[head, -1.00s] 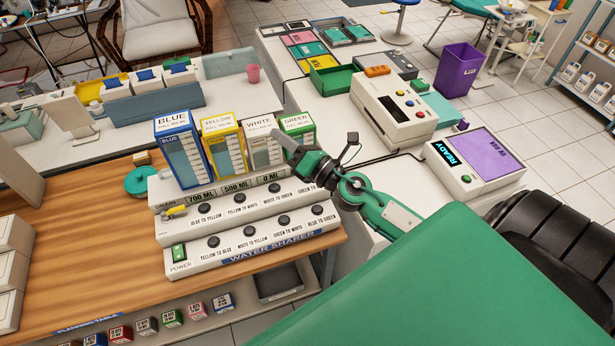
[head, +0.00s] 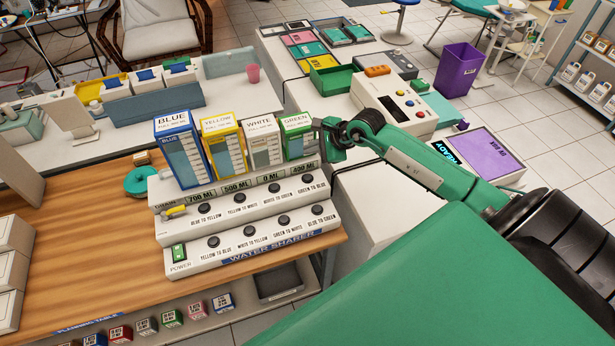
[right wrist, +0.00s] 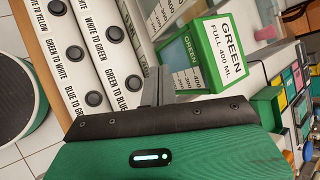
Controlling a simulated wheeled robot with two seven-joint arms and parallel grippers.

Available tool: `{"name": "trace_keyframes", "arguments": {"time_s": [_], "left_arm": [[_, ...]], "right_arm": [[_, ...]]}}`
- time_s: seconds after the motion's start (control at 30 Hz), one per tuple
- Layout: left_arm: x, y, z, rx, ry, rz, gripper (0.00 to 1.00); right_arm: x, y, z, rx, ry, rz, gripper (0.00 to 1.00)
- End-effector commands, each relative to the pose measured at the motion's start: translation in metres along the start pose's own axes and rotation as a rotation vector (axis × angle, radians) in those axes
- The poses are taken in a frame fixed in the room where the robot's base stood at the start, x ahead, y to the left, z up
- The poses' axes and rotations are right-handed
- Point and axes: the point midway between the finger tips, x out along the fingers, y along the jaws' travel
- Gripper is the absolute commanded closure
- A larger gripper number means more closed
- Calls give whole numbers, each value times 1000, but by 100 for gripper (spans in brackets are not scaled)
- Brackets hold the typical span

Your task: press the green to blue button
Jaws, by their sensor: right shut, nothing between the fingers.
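The green to blue button (head: 308,178) is the black knob at the right end of the upper row on the white water sharer (head: 240,262). Its printed label (right wrist: 121,82) shows in the right wrist view. My right gripper (head: 322,152) is just above and to the right of that button, beside the green container (head: 298,137). Its fingers (right wrist: 157,85) are shut and empty in the wrist view, close to the upper row's right end. I cannot tell any contact with the button. My left gripper is out of view.
Blue (head: 179,150), yellow (head: 222,145) and white (head: 263,142) containers stand behind the button rows. The lower row's blue to green button (head: 317,210) is close by. A white device (head: 395,110) stands farther right. Wooden tabletop (head: 100,240) is clear on the left.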

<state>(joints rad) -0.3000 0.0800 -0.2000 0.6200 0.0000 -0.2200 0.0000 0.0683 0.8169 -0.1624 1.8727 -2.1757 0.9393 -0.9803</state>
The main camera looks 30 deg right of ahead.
Motion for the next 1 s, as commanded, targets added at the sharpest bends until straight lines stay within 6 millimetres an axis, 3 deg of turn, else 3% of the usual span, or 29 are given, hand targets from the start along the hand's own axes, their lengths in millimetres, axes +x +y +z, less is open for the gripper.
{"name": "trace_keyframes", "arguments": {"time_s": [0.47, 0.87, 1.0], "left_arm": [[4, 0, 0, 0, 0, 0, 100], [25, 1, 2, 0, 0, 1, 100], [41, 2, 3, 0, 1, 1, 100]], "right_arm": [[6, 5, -3, 4, -3, 1, 100], [42, 31, -29, 6, -3, 1, 100], [56, 41, -39, 3, -3, 0, 100]]}}
